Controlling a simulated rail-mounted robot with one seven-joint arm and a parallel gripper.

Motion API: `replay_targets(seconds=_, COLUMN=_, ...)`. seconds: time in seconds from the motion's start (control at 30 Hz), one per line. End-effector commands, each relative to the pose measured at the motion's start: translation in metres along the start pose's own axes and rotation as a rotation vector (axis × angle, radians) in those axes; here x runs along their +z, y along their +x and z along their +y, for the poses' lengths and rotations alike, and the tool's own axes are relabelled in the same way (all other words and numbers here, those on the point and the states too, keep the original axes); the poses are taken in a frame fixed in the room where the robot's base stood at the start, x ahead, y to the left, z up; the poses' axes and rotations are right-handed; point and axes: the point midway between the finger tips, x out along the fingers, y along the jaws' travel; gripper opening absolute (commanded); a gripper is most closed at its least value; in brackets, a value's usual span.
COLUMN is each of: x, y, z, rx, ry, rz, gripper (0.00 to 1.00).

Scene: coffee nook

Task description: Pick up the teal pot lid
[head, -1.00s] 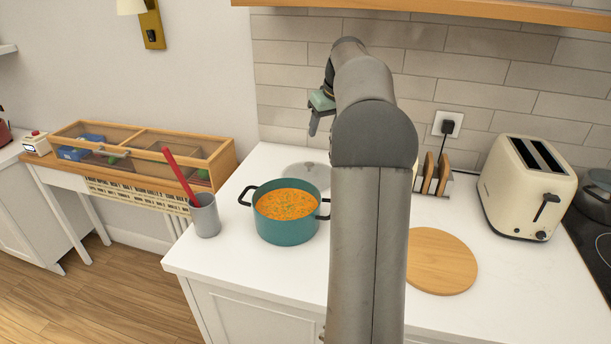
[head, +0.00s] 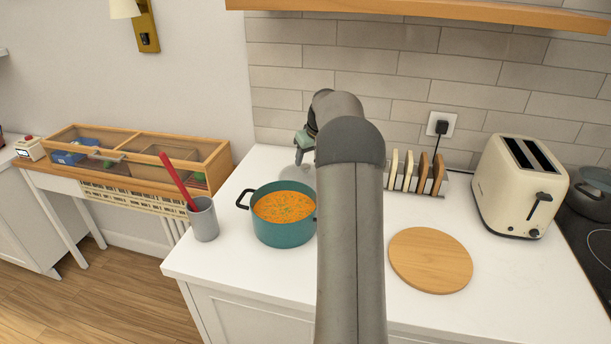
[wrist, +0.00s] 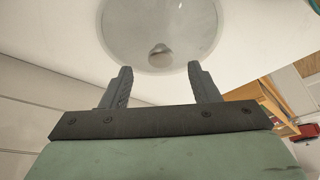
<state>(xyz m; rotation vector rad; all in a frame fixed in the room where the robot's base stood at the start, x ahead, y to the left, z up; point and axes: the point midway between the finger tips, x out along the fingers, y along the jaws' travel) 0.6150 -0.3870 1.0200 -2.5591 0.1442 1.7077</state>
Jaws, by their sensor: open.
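The pot lid (head: 292,174) looks like clear, greyish glass and lies on the white counter just behind the teal pot (head: 284,231). My arm and gripper hide part of it in the head view. In the wrist view the round lid (wrist: 130,30) is beyond the fingertips, with its small grey knob (wrist: 160,54) centred between them in the picture. My gripper (head: 300,157) is open and empty above the lid, pointing down; its two fingers (wrist: 160,70) are spread apart. The pot holds orange soup with green bits.
A grey cup (head: 203,220) with a red-handled utensil stands left of the pot. A round wooden board (head: 430,262), a toast rack (head: 415,175) and a cream toaster (head: 520,185) are to the right. The tiled wall (head: 290,85) rises close behind my gripper.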

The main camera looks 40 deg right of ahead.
Motion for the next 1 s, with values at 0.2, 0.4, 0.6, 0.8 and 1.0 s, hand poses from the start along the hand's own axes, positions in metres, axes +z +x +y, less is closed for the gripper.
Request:
replay_targets(seconds=0.2, x=-0.001, y=0.031, z=-0.002, rx=-0.002, ry=0.001, rz=-0.002, gripper=0.55)
replay_targets(seconds=0.4, x=-0.001, y=0.038, z=-0.001, rx=0.0, ry=0.001, rz=0.0, gripper=0.55)
replay_targets(seconds=0.6, x=-0.001, y=0.038, z=-0.001, rx=0.0, ry=0.001, rz=0.0, gripper=0.3)
replay_targets(seconds=0.8, x=-0.001, y=0.037, z=-0.001, rx=0.0, ry=0.001, rz=0.0, gripper=0.0)
replay_targets(seconds=1.0, x=-0.001, y=0.036, z=-0.001, rx=0.0, ry=0.001, rz=0.001, gripper=0.0)
